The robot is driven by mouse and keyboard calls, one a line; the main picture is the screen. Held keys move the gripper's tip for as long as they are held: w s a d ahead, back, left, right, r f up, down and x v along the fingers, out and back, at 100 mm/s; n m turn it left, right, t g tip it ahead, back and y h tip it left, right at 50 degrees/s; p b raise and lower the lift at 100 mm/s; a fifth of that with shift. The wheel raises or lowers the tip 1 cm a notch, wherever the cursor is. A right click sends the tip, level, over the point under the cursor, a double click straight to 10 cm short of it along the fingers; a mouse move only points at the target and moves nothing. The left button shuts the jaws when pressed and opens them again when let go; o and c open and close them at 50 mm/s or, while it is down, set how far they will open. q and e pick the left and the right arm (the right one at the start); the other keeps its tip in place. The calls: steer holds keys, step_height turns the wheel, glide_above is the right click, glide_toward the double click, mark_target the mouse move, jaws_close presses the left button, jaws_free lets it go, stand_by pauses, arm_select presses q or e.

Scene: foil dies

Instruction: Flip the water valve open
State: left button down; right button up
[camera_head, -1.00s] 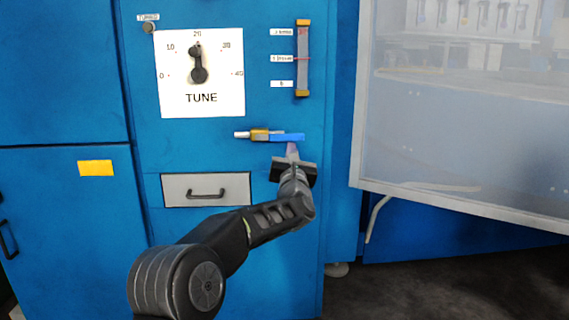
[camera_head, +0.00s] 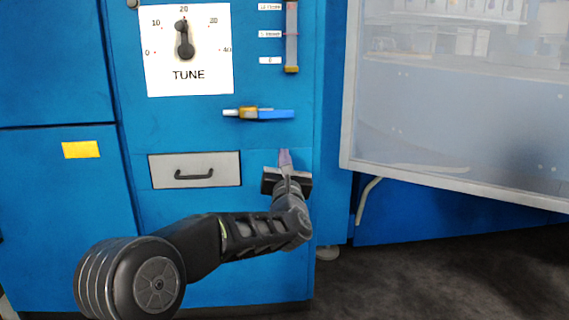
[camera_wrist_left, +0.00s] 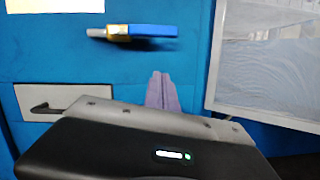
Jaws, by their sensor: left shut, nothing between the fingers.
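The water valve has a brass body with a silver pipe end and a blue lever handle (camera_head: 275,114), and it sits on the blue cabinet front below the TUNE dial. The lever lies horizontal, pointing right, in line with the pipe. It also shows in the left wrist view, at the top, with its blue handle (camera_wrist_left: 153,30) to the right of the brass body (camera_wrist_left: 118,33). My left gripper (camera_head: 285,156) is below the lever and apart from it, its purple fingers shut and empty. The fingers show in the left wrist view (camera_wrist_left: 160,88). My right gripper is not in view.
A TUNE dial (camera_head: 187,72) and a vertical flow tube (camera_head: 291,40) are above the valve. A grey drawer (camera_head: 195,170) with a dark handle is left of my gripper. A framed clear panel (camera_head: 450,110) stands out on the right.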

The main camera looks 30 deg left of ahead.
arm_select(q)
steer(key=shift+v, duration=1.2)
